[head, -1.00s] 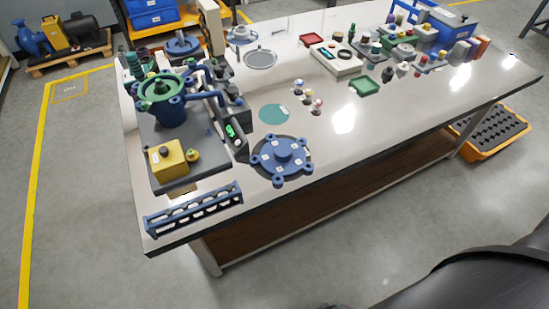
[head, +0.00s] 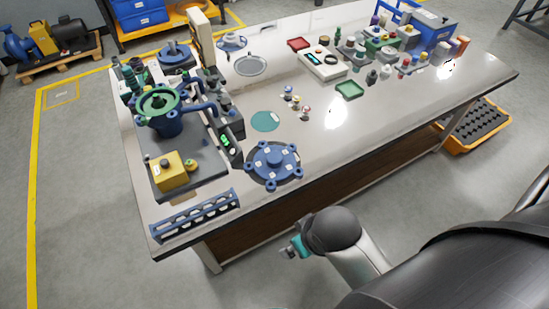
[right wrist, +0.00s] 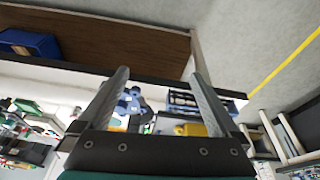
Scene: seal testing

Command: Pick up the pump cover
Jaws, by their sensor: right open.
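The pump cover, a blue round flange with a raised hub and lugs around its rim (head: 275,162), lies flat near the table's front edge, in the middle of the head view. In the right wrist view a blue lobed part, apparently the same cover (right wrist: 130,103), shows between the fingers beyond the table edge. My right gripper (right wrist: 160,76) is open and empty, its two grey fingers spread. In the head view my right arm comes in from the lower right, and its teal and grey end (head: 292,249) is in front of the table, apart from the cover. My left gripper is not in view.
A blue slotted rack (head: 196,215) lies left of the cover along the front edge. A grey base plate with a yellow box (head: 168,170) and a blue-green pump stand behind it. A teal disc (head: 265,121) lies behind the cover. Table to the cover's right (head: 350,120) is clear.

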